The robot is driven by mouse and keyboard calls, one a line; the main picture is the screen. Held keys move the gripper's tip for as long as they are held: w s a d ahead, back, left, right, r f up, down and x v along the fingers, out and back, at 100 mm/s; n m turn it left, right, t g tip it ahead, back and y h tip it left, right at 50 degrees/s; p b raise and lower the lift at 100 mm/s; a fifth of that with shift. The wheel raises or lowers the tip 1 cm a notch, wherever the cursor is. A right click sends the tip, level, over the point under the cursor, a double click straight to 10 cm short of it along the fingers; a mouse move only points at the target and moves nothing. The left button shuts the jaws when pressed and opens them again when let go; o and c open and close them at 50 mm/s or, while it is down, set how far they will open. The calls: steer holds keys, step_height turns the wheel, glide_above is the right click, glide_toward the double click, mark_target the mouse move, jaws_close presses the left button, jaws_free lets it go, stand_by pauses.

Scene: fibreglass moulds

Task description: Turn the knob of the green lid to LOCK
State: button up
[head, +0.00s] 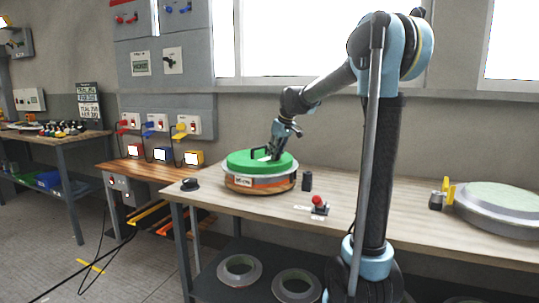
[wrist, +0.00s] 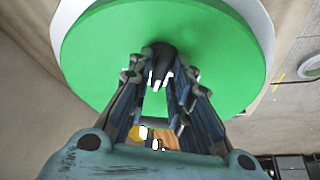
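The round green lid (head: 240,159) sits on a drum-like mould with an orange band and a small white label (head: 243,182), on the wooden bench. The lid fills much of the wrist view (wrist: 95,50). A dark knob (wrist: 163,57) shows there near the fingertips, with white marks just below it. My gripper (head: 272,154) reaches down over the lid from above right. In the wrist view my gripper (wrist: 160,77) has its fingers apart, one on each side of the knob, with green showing between. Contact cannot be told, nor can the knob's setting be read.
A black block (head: 307,181) and a red button box (head: 319,205) stand right of the mould. A black disc (head: 190,184) lies left of it. A large pale round mould (head: 505,207) and a yellow clamp (head: 447,190) are at the right.

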stand_by(0.3)
steer(key=v, duration=1.2)
steer(key=shift+w, duration=0.15)
